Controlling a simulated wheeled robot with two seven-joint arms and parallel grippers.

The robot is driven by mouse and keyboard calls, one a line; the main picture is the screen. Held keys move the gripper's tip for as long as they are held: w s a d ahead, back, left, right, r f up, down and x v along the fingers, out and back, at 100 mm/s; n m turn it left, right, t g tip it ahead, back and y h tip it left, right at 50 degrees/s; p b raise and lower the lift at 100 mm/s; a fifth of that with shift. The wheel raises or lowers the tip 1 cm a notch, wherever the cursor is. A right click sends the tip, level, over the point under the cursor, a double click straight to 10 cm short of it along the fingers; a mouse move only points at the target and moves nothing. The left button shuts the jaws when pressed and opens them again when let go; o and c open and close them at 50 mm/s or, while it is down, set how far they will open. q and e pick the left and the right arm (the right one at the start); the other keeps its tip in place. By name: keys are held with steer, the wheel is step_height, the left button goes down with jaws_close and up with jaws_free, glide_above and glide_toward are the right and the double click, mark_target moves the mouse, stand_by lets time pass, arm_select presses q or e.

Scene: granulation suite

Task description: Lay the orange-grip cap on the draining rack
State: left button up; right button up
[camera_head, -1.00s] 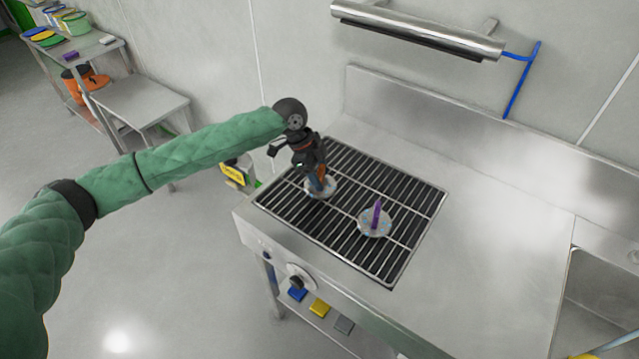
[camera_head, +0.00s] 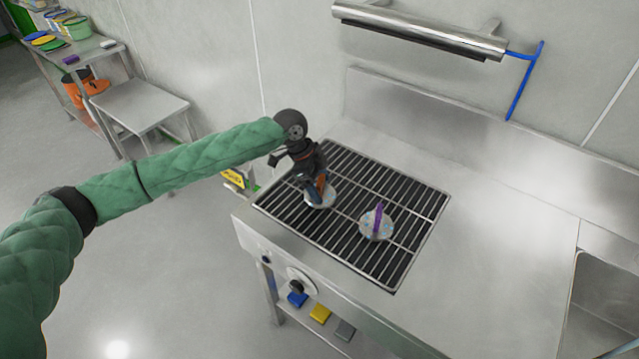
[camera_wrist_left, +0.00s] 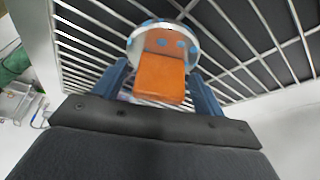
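The orange-grip cap (camera_head: 323,199) is a pale disc with blue spots and an upright orange grip. It rests on the draining rack (camera_head: 413,238), towards its back left part. In the left wrist view the cap (camera_wrist_left: 163,42) lies on the bars of the rack (camera_wrist_left: 82,32). My left gripper (camera_head: 317,190) is right at the cap, its blue fingers on either side of the orange grip. In the left wrist view the fingers of my left gripper (camera_wrist_left: 160,82) stand apart with small gaps to the grip. My right gripper is not in view.
A similar cap with a purple grip (camera_head: 378,219) sits on the rack to the right. The steel counter (camera_head: 490,245) is clear right of the rack, up to a sink (camera_head: 600,305). A steel wall fixture (camera_head: 420,32) hangs above. A small table (camera_head: 140,103) stands left.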

arm_select(q)
steer(key=shift+r, duration=0.1)
steer(key=shift+r, duration=0.15)
steer(key=b+v, duration=0.3)
steer(key=v, duration=0.8)
steer(key=shift+a+r, duration=0.2)
steer(key=shift+r, duration=0.15)
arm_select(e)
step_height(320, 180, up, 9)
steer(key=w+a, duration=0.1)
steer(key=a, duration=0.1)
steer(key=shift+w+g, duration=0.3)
arm_select(q)
steer(key=shift+w, duration=0.1)
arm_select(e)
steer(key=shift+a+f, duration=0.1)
